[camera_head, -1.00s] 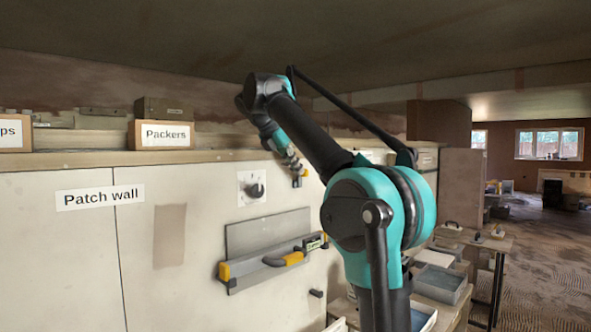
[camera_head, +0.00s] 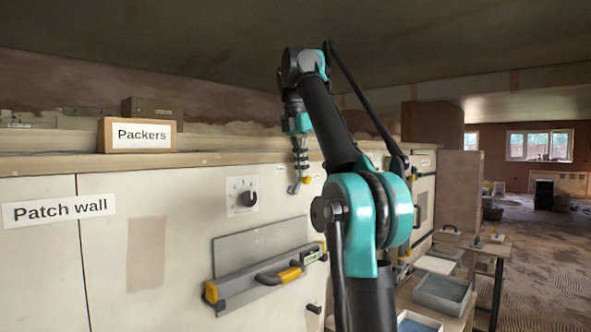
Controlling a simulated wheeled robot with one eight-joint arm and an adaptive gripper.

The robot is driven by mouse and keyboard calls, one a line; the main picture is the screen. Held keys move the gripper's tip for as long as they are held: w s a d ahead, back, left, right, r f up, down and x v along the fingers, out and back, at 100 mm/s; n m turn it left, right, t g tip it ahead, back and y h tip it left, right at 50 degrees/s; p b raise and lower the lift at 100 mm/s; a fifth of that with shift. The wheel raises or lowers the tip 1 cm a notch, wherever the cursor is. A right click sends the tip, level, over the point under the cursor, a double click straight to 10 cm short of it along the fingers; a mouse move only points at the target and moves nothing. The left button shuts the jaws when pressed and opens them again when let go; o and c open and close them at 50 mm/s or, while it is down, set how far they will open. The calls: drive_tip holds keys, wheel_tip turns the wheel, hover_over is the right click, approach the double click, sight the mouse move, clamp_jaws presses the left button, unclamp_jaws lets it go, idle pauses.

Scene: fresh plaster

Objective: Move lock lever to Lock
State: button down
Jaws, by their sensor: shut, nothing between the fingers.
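A small lever with a yellow knob (camera_head: 307,180) shows on the pale wall front, to the right of the dial. It looks like the lock lever, but its markings are too small to read. My gripper (camera_head: 300,168) points down from my raised arm and overlaps the lever in this view. It is shut and holds nothing. I cannot tell whether its tips touch the lever or stay apart in depth. Part of the lever and its mount is hidden or blurred by the gripper.
A dial with a black knob (camera_head: 250,198) is left of the lever. A "Packers" box (camera_head: 137,135) stands on the ledge. Trays (camera_head: 443,293) lie on a bench at right. Open floor lies beyond.

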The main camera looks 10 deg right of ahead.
drive_tip(key=shift+w+d+y, duration=0.2)
drive_tip(key=shift+d+y, duration=0.1)
drive_tip(key=shift+d, duration=0.05)
drive_tip(key=shift+w+d+f, duration=0.2)
drive_tip(key=shift+w+d, duration=0.3)
drive_tip(key=shift+d, duration=0.1)
drive_tip(key=shift+w+d+f+g+y, duration=0.25)
drive_tip(key=shift+w+d+g+y, duration=0.15)
drive_tip(key=shift+d+g+y, duration=0.2)
drive_tip(key=shift+w+d+f, duration=0.25)
drive_tip(key=shift+d+f, duration=0.05)
drive_tip(key=shift+f, duration=0.1)
drive_tip(key=shift+d+f, duration=0.1)
